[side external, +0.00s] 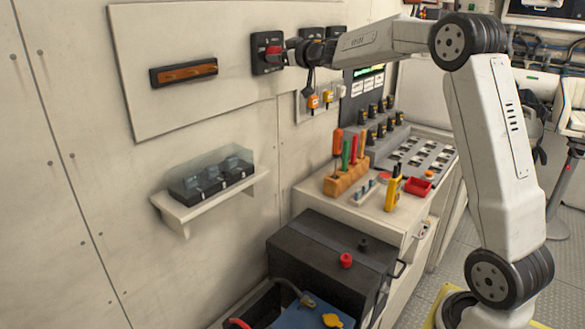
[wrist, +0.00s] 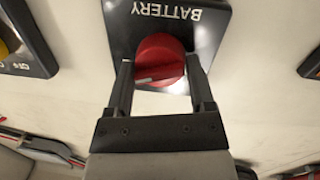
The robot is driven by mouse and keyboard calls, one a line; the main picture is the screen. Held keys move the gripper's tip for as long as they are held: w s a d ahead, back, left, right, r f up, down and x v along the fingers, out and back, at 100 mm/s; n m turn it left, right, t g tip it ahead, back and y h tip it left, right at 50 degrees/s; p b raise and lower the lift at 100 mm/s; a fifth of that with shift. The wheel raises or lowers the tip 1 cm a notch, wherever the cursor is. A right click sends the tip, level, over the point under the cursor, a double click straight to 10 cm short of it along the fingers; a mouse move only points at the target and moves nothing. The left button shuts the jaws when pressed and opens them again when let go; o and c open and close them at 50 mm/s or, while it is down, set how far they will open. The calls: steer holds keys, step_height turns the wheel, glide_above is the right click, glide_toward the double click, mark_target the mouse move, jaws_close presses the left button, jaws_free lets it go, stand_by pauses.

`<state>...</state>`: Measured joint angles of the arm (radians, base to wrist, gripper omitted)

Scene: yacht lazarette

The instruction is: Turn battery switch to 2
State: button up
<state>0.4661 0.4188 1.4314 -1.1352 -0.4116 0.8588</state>
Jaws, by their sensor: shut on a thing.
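The battery switch is a red knob on a black plate (side external: 259,68) on the wall panel. In the wrist view the red knob (wrist: 158,62) sits on the black plate (wrist: 172,20), whose word BATTERY shows upside down. A white mark on the knob points to the lower left in that view. My gripper (wrist: 160,75) has one finger on each side of the knob and is shut on it. In the side view my gripper (side external: 288,55) reaches the knob from the right. The position numbers on the plate cannot be read.
Left on the same panel is an orange-brown bar in a black frame (side external: 184,73). Below is a small shelf (side external: 208,203) with a clear-covered block. A bench holds a wooden tool rack (side external: 346,178). A black box (side external: 325,262) with a red knob stands in front.

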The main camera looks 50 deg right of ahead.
steer(key=shift+a+f, duration=0.1)
stand_by(0.4)
steer(key=o, duration=1.2)
steer(key=shift+s, duration=0.1)
steer(key=shift+s+a+r, duration=0.1)
steer(key=shift+s+r, duration=0.05)
steer(key=shift+s, duration=1.1)
steer(key=shift+s+a+r, duration=0.1)
steer(key=shift+s, duration=1.15)
steer(key=shift+s+a+r, duration=0.1)
steer(key=shift+s+r, duration=0.05)
steer(key=shift+s, duration=1.1)
